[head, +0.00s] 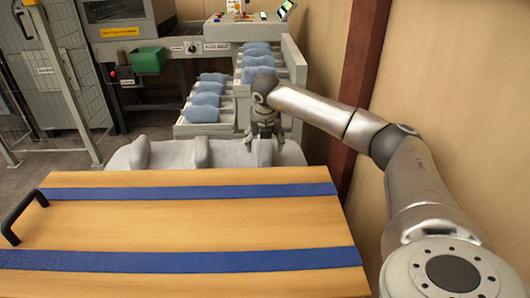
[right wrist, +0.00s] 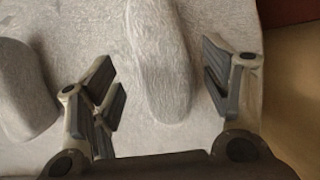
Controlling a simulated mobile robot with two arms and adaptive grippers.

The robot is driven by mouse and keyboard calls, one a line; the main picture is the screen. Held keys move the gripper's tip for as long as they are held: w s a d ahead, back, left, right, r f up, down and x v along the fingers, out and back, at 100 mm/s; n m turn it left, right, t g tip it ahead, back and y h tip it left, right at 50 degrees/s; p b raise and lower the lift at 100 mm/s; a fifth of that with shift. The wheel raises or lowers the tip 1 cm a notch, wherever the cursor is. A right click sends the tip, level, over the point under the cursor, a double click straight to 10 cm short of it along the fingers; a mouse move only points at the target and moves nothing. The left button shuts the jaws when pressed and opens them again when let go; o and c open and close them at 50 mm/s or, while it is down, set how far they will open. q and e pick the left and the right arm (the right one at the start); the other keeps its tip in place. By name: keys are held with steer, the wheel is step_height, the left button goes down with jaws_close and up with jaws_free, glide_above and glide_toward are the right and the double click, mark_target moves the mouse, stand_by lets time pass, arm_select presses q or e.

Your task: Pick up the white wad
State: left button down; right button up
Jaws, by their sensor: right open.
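A whitish-grey, soft-looking mass with raised ridges (head: 200,153) lies behind the wooden board in the head view; I take it to be the white wad. It also shows in the right wrist view as a pale textured surface with a long rounded lump (right wrist: 160,50). My right gripper (head: 264,147) points down at the right part of this mass. In the right wrist view its fingers (right wrist: 160,78) are spread apart, one on each side of the lump. Whether they touch it I cannot tell. My left gripper is not in view.
A wooden board with blue stripes (head: 180,222) and a black handle (head: 20,215) fills the front. Blue pillow-like bundles (head: 207,87) lie on grey racks behind. A green bin (head: 148,60) hangs at back left. A dark red post (head: 362,75) and wall bound the right.

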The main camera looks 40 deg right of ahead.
steer(key=x, duration=0.3)
steer(key=shift+f, duration=0.35)
steer(key=shift+s, duration=0.1)
steer(key=shift+c, duration=0.2)
steer(key=shift+r, duration=0.1)
steer(key=c, duration=1.2)
